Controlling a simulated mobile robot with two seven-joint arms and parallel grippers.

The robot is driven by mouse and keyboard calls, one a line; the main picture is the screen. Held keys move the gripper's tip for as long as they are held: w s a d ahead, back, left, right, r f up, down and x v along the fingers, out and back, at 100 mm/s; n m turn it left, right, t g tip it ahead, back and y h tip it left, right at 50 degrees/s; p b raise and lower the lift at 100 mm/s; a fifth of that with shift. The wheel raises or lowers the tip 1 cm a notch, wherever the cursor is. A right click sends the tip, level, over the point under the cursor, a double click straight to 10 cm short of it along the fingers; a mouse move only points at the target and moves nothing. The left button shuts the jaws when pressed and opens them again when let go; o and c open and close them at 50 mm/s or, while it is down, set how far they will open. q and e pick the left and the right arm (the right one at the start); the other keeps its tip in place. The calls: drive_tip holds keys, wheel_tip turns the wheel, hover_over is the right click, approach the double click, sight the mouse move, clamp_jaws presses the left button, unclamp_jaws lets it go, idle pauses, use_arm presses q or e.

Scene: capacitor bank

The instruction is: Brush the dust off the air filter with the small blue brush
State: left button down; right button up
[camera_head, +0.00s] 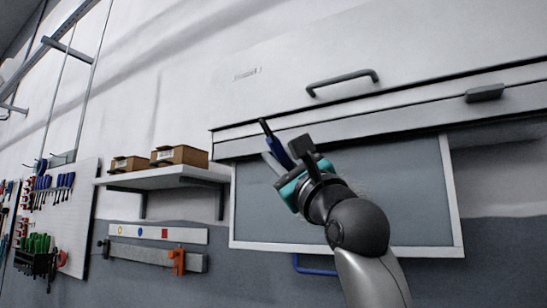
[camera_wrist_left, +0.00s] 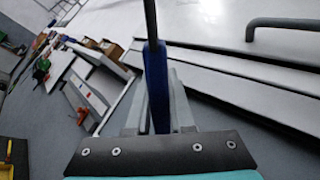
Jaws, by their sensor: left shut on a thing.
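The air filter appears to be the flat grey panel (camera_head: 400,185) in a white frame, below a white cabinet edge. My left gripper (camera_head: 288,165) is in front of the panel's upper left part, shut on the small blue brush (camera_head: 274,143). The brush's blue handle points up and to the left in the head view. In the left wrist view the handle (camera_wrist_left: 156,85) stands upright between the fingers (camera_wrist_left: 158,105), with a thin dark part above it. I cannot make out the bristles. My arm hides part of the panel. My right gripper is not in view.
A dark bar handle (camera_head: 342,82) and a dark latch (camera_head: 484,93) stick out above the panel. A blue handle (camera_head: 315,268) is below it. A shelf (camera_head: 160,180) with cardboard boxes (camera_head: 180,155) and a pegboard of tools (camera_head: 75,210) are to the left.

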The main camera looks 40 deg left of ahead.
use_arm(q)
drive_tip(key=shift+w+d, duration=0.1)
drive_tip(key=shift+w+d+r, duration=0.1)
drive_tip(key=shift+w+d, duration=0.1)
drive_tip(key=shift+d, duration=0.5)
drive_tip(key=shift+w+d, duration=0.2)
drive_tip(key=shift+d, duration=0.5)
drive_tip(key=d, duration=0.1)
drive_tip(key=d+b, duration=0.1)
drive_tip(key=d, duration=0.1)
drive_tip(key=shift+w+d, duration=0.15)
drive_tip(key=shift+w, duration=0.2)
drive_tip(key=shift+d, duration=0.1)
drive_tip(key=shift+w+d, duration=0.15)
drive_tip(key=shift+d, duration=0.55)
drive_tip(key=shift+w+d, duration=0.1)
drive_tip(key=shift+d, duration=0.55)
drive_tip(key=shift+d, duration=0.1)
